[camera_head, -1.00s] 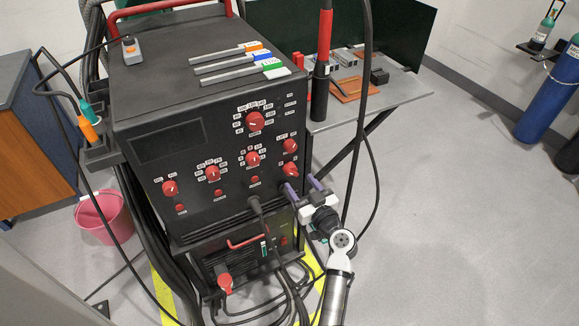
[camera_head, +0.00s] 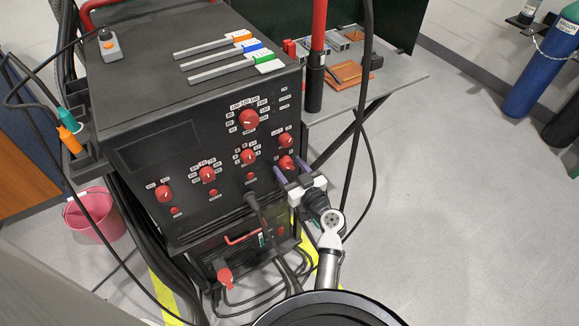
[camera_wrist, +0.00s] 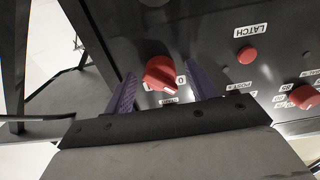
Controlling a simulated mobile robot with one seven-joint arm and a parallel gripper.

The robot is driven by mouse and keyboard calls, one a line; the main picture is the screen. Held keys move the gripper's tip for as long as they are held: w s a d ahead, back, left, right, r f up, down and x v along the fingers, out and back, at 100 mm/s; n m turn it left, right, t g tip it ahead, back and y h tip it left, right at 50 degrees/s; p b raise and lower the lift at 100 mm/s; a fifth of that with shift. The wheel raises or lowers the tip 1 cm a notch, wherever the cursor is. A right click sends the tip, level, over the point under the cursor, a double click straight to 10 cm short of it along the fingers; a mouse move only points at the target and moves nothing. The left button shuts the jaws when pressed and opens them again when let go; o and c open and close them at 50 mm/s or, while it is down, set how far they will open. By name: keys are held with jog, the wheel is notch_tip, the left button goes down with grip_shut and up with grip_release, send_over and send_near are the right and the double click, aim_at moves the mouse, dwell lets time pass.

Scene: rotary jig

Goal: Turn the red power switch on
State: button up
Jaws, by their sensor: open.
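The red power switch is a round red knob (camera_head: 286,163) low on the right side of the black machine's front panel (camera_head: 225,185). In the wrist view the red knob (camera_wrist: 160,74) has a pale pointer line and small white labels beside it, one reading 0. My gripper (camera_head: 291,168) is open, its purple fingers pointing at the panel. In the wrist view the fingers of my gripper (camera_wrist: 163,90) stand to the left and right of the knob, with gaps on both sides. I cannot tell whether the fingertips reach past the knob's face.
A red LATCH button (camera_wrist: 247,55) is nearby. A thick black cable (camera_head: 258,212) plugs in to the lower left. A grey table (camera_head: 395,90) stands behind on the right; open floor (camera_head: 450,220) lies right.

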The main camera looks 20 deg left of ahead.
jog(key=c, duration=1)
jog(key=shift+m, duration=0.3)
jog(key=m+b, duration=0.2)
jog(key=m, duration=0.1)
jog(key=shift+f, duration=0.1)
jog(key=m+b, duration=0.1)
jog(key=m, duration=0.8)
jog(key=shift+r+m+p, duration=0.25)
jog(key=shift+m+p, duration=0.05)
jog(key=m+p, duration=0.1)
jog(key=m, duration=0.3)
jog(key=shift+m, duration=0.3)
jog(key=shift+p, duration=0.3)
